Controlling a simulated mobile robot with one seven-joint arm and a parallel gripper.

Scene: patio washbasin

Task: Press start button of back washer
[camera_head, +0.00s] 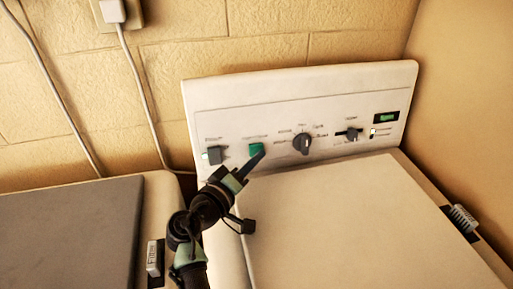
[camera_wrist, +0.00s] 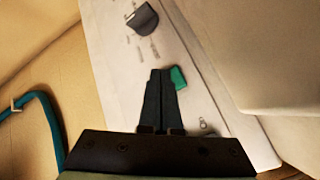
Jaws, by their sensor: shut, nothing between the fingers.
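The washer (camera_head: 350,225) is a cream machine with a control panel (camera_head: 225,112) along its back. A green button (camera_head: 256,150) is on the panel's left part; it also shows in the wrist view (camera_wrist: 179,77). Its label is too small to read. My gripper (camera_head: 260,155) is shut and empty, its fingertips right at the lower edge of the green button in the head view. In the wrist view my fingertips (camera_wrist: 160,72) appear just left of the button and partly overlap it. I cannot tell whether they touch it.
The panel also has a grey left switch (camera_head: 216,154), a round dark knob (camera_head: 302,144), a slider (camera_head: 351,134) and a small green-lit window (camera_head: 386,118). A second machine with a grey top (camera_head: 70,235) stands at left. Cables hang on the brick wall (camera_head: 220,40).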

